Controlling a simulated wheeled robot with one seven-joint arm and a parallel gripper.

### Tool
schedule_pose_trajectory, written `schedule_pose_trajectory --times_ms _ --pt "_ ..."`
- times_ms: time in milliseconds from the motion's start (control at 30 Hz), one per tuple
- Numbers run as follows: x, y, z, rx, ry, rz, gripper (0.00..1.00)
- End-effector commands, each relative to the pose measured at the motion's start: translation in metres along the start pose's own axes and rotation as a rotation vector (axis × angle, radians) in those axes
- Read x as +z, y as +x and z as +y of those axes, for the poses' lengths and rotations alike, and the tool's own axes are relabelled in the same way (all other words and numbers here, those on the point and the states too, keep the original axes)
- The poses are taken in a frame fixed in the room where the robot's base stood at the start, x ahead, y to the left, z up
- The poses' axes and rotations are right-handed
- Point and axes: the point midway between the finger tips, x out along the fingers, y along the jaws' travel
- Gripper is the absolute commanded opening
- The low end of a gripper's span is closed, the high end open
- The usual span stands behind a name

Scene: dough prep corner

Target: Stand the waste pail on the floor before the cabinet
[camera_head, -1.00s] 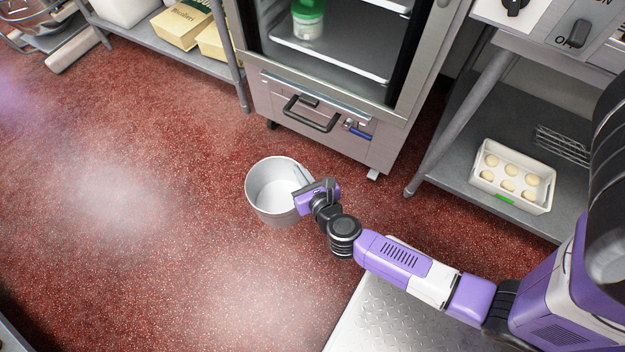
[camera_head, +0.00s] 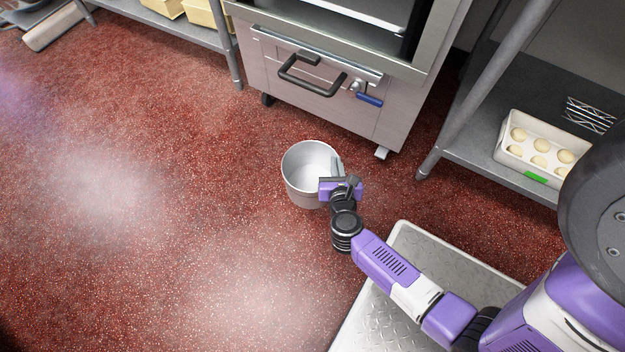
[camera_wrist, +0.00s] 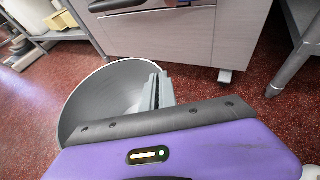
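The waste pail (camera_head: 303,193) is a round, light grey, empty pail, upright or nearly so, in front of the cabinet (camera_head: 290,98). My gripper (camera_head: 338,178) is at its right rim, fingers shut on the pail wall. In the wrist view the pail (camera_wrist: 85,105) fills the left middle, and the fingers (camera_wrist: 157,92) straddle its rim. Red floor shows between the pail and the cabinet front. I cannot tell whether the pail's base touches the floor; the gripper hides part of its right side.
The cabinet has a dark handle (camera_head: 312,78) and a caster at its lower right. A steel table stands at right, with a tray of dough balls (camera_head: 545,150) on its lower shelf. A metal plate (camera_head: 400,310) lies below my arm. The red floor (camera_head: 150,220) at left is clear.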

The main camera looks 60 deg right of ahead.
Motion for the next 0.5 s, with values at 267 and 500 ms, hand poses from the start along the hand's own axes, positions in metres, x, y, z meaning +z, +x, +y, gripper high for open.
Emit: schedule_pose_trajectory --times_ms 267,500 --pt "-0.027 0.014 -0.004 -0.015 0.007 -0.003 0.00" --pt "-0.078 0.035 -0.006 -0.015 0.006 -0.003 0.00"
